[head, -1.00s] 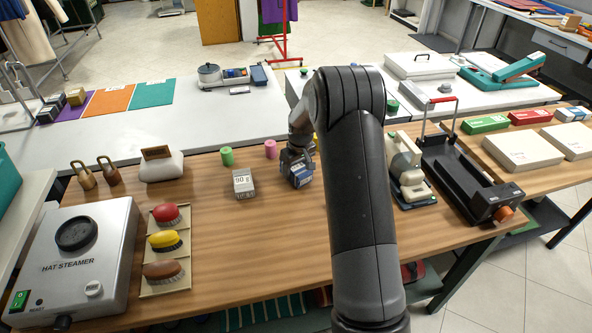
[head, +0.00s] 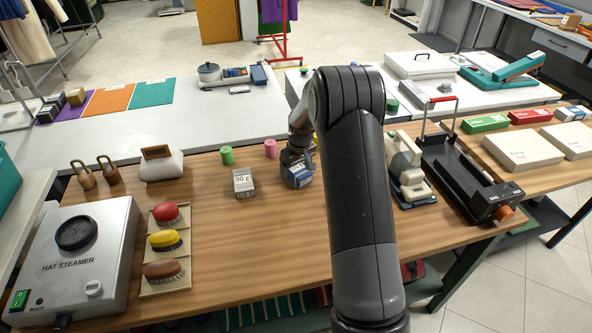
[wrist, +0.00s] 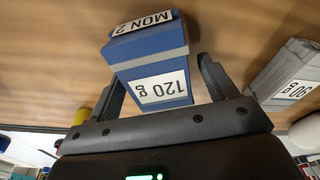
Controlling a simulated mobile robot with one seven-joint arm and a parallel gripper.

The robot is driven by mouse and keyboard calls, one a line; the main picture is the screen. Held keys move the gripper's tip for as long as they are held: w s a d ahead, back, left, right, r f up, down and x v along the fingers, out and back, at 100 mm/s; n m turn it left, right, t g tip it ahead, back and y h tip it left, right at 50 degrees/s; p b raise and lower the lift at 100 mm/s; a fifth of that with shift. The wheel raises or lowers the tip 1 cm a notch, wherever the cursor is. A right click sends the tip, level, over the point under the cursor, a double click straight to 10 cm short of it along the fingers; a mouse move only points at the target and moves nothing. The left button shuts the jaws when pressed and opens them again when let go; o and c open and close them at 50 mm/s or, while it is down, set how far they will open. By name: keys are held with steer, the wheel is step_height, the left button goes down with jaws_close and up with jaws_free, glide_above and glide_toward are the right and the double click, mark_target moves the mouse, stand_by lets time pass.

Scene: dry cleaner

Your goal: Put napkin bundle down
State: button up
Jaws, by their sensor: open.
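A blue napkin bundle with white labels reading "120 g" and "MON 2" (wrist: 150,62) is in the wrist view. In the head view the bundle (head: 298,176) is at the middle of the wooden table, its top partly hidden by my gripper (head: 295,160). It appears to rest on the wood. My gripper (wrist: 160,80) is open, with one finger on each side of the bundle in the wrist view. I cannot tell whether either finger still touches it.
A grey bundle marked "90 g" (head: 243,184) stands just left. Green (head: 227,156) and pink (head: 270,149) spools are behind. Brushes (head: 165,240) and a hat steamer (head: 75,262) are at left. A cream device (head: 406,170) stands right. The front middle wood is clear.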

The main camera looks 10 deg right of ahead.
mark_target(299, 170)
steer(key=s+a+r+t, duration=0.1)
steer(key=s+r, duration=0.3)
steer(key=r, duration=0.6)
steer(key=s+r, duration=0.5)
steer(key=r, duration=0.6)
steer(key=s+a+r+m, duration=0.2)
steer(key=s+r, duration=0.4)
steer(key=s, duration=0.4)
steer(key=s+a+m+t, duration=0.2)
steer(key=s+t, duration=0.1)
steer(key=s, duration=1.9)
steer(key=shift+r+h, duration=0.4)
steer(key=shift+r, duration=0.05)
